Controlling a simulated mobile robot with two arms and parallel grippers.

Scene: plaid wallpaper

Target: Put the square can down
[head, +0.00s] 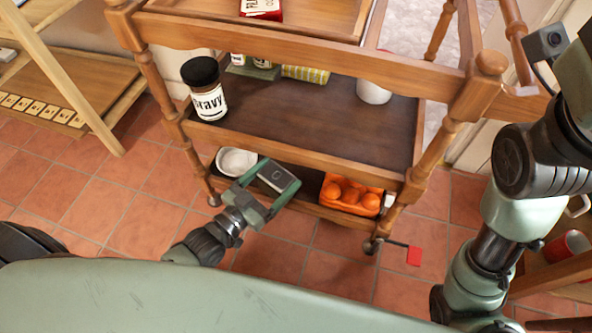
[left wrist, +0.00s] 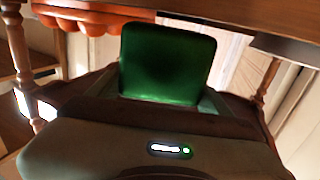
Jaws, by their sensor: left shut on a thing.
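My left gripper (head: 268,194) is shut on the square can (head: 278,177), at the front of the wooden cart's bottom shelf. In the head view I see the can's dark face with a pale rim. In the left wrist view the can (left wrist: 168,62) is a green square between the fingers. The fingers hide part of it. I cannot tell whether it touches the shelf. My right arm comes in at the right of the head view, but its gripper is out of view.
On the bottom shelf, a white bowl (head: 237,162) stands left and an orange egg tray (head: 348,194) right of the can. The middle shelf (head: 315,120) holds a gravy jar (head: 205,89) and a white pot (head: 373,91); its front middle is clear. A wooden rail (head: 300,60) runs above.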

